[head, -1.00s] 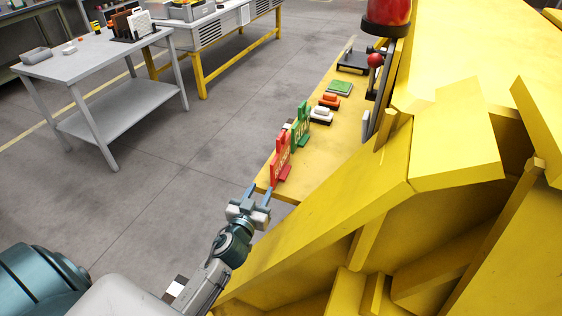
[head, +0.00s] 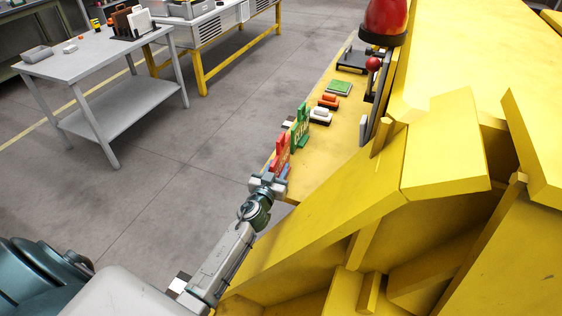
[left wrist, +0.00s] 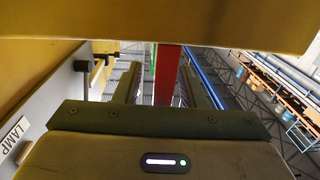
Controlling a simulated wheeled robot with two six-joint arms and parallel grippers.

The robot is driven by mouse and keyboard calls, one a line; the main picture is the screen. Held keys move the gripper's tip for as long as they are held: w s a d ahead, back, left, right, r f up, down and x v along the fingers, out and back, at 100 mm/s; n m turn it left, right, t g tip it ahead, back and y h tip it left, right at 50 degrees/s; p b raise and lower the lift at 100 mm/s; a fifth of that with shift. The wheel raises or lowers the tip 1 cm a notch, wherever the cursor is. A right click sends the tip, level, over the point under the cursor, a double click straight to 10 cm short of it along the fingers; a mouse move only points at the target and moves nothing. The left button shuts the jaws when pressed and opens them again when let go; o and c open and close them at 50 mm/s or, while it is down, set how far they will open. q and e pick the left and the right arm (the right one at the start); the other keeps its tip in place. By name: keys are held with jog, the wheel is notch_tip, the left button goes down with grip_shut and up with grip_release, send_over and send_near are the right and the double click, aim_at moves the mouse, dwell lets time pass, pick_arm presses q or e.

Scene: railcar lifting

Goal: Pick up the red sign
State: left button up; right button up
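The red sign (head: 281,152) stands upright on the yellow ledge (head: 325,143), near its front end. My left gripper (head: 273,171) is right at the sign's near edge in the head view and hides its lower part. In the left wrist view the red sign (left wrist: 166,75) shows edge-on between the two fingers of my left gripper (left wrist: 163,85). The fingers are apart, with a gap on each side of the sign. My right gripper is not in view.
A green sign (head: 300,127) stands just behind the red one. White (head: 320,116), orange (head: 328,101) and green (head: 339,87) items lie farther along the ledge. The large yellow structure (head: 430,160) rises at right. A grey table (head: 95,55) stands at left, with clear floor between.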

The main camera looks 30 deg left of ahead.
aim_at(277, 161)
pick_arm(q)
grip_shut()
jog(key=shift+r, duration=0.15)
jog(key=shift+r+p, duration=0.55)
notch_tip(277, 161, up, 2)
jog(key=shift+r+p, duration=0.1)
jog(key=shift+p, duration=0.65)
jog(key=s+a+b, duration=0.2)
jog(key=a+b, duration=0.1)
jog(key=a, duration=0.4)
jog(key=s+a+r+b, duration=0.1)
jog(key=s+a+b, duration=0.2)
jog(key=a, duration=0.5)
jog(key=shift+r+b, duration=0.25)
jog(key=shift+b, duration=0.4)
